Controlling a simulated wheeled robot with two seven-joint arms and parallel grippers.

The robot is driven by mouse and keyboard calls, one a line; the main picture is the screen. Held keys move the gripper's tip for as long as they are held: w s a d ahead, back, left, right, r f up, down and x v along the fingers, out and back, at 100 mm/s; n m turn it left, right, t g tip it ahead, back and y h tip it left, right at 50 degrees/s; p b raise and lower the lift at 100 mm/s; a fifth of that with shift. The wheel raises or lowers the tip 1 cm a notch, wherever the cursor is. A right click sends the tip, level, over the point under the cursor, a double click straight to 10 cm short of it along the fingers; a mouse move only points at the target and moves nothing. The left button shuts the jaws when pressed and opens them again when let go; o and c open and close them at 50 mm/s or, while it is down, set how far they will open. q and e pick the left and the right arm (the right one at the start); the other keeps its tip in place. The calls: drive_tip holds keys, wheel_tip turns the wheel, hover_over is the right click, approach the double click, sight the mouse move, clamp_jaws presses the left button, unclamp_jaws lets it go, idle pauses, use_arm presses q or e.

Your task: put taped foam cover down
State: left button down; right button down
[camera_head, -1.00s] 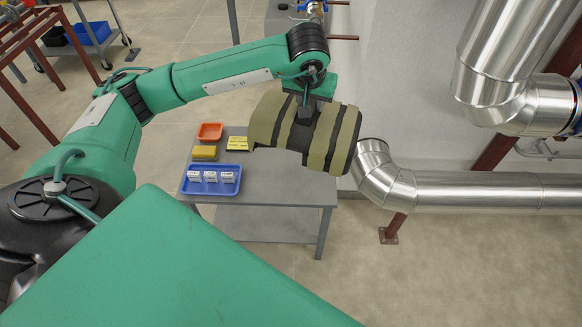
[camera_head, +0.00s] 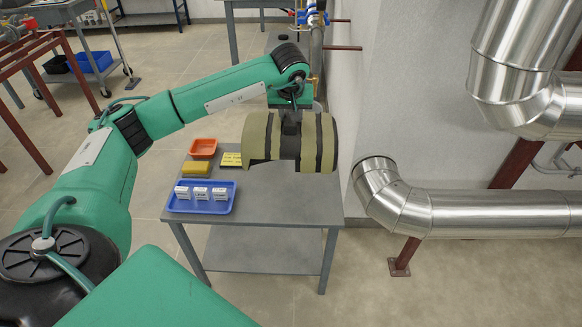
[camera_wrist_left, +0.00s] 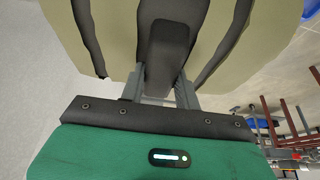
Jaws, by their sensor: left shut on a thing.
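The taped foam cover (camera_head: 262,138) is a curved olive half-shell with black tape bands. It shows in the head view over the far right part of the grey table (camera_head: 290,205). My left gripper (camera_head: 291,122) is above it, shut on the raised black part at its top. The left wrist view shows the fingers (camera_wrist_left: 163,88) on either side of that black part, with the cover (camera_wrist_left: 115,30) beyond. I cannot tell whether the cover's lower edge touches the table. My right gripper is not in view.
A blue tray (camera_head: 230,207) with white labelled boxes, a yellow sponge-like block (camera_head: 196,167), an orange bin (camera_head: 203,148) and a yellow-black item (camera_head: 231,159) occupy the table's left side. Silver pipes (camera_head: 470,212) stand right of the table. The table's front right is bare.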

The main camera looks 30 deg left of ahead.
use_arm(q)
wheel_tip(320, 180, down, 16)
drive_tip(key=shift+b, duration=0.35)
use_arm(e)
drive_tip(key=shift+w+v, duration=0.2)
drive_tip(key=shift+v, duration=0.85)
use_arm(q)
drive_tip(key=c, duration=1)
unclamp_jaws()
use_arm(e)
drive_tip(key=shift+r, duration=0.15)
